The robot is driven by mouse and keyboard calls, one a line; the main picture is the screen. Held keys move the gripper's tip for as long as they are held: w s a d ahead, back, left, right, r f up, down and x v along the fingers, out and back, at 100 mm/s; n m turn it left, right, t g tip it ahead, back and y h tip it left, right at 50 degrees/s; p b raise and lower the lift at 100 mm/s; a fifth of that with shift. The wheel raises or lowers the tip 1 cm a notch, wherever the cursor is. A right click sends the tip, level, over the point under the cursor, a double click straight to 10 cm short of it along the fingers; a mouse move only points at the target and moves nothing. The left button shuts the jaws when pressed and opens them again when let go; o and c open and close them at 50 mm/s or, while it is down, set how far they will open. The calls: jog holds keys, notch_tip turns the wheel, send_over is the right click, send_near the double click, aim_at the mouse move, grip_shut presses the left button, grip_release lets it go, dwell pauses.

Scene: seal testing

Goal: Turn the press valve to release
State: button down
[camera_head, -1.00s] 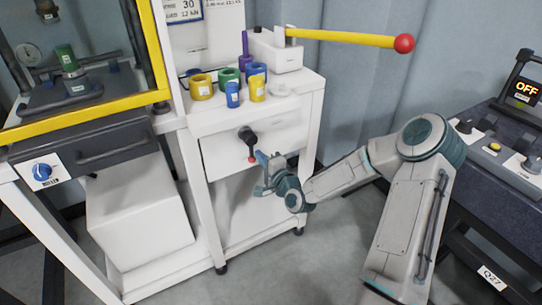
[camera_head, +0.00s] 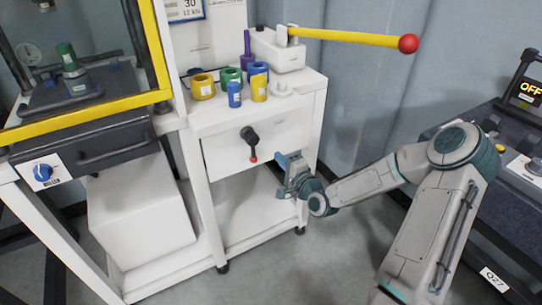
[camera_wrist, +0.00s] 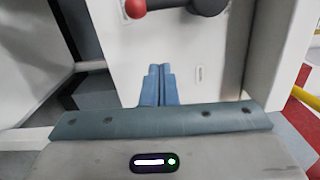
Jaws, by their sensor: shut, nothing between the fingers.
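The valve (camera_head: 251,141) is a black lever with a red tip on the white front panel of the cart. In the head view its handle points down from the black hub. In the wrist view the red tip (camera_wrist: 135,8) and part of the black handle (camera_wrist: 190,6) show at the top edge. My gripper (camera_head: 281,158) is to the right of the lever and apart from it. In the wrist view its blue fingers (camera_wrist: 159,72) are together and empty, below the lever in the picture. A small label (camera_wrist: 200,73) on the panel is unreadable.
A hand pump with a yellow handle (camera_head: 345,37) and several coloured rings, such as a yellow ring (camera_head: 202,87), stand on the cart top. A yellow-framed press enclosure (camera_head: 90,118) with a blue knob (camera_head: 43,172) is at left. A dark console (camera_head: 520,150) is at right.

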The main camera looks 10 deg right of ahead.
jog(key=v, duration=0.7)
jog(key=shift+s, duration=0.3)
jog(key=shift+a+r, duration=0.1)
jog(key=shift+a, duration=0.05)
jog(key=s+r+n+g+h+p, duration=0.3)
jog(key=s+r+n+g+p, duration=0.3)
jog(key=s+r, duration=0.7)
jog(key=s+r+n+g+h+p, duration=0.4)
jog(key=s+r+n+g+p, duration=0.3)
jog(key=s+r+p, duration=0.4)
notch_tip(320, 180, up, 5)
jog(key=shift+s+a+r+n+g, duration=0.3)
jog(key=shift+s+a, duration=0.1)
jog(key=shift+s, duration=0.7)
